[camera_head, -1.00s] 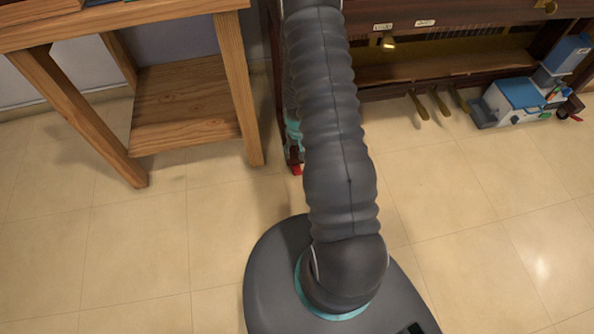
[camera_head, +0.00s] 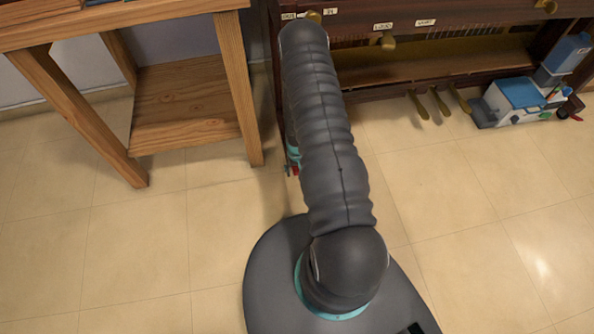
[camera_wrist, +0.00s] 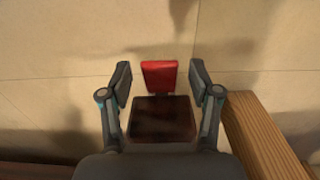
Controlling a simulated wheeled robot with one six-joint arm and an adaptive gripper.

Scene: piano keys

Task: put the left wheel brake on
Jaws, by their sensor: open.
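The left wheel brake, a small red tab (camera_wrist: 160,74), shows in the wrist view at the front of a dark brown block (camera_wrist: 162,118), likely the foot of the piano's left leg. My gripper (camera_wrist: 159,83) is open, with one finger on each side of the red tab and a gap on both sides. I cannot tell how far above or below the tab the fingertips are. In the head view, a small bit of red (camera_head: 290,170) shows low beside my arm; my arm hides most of the gripper and the piano's left leg.
A wooden table (camera_head: 240,90) with a lower shelf stands left of my arm; its leg (camera_wrist: 262,135) is close on the right in the wrist view. Brass pedals (camera_head: 440,102) and a blue-white machine (camera_head: 520,100) are to the right. The tiled floor in front is clear.

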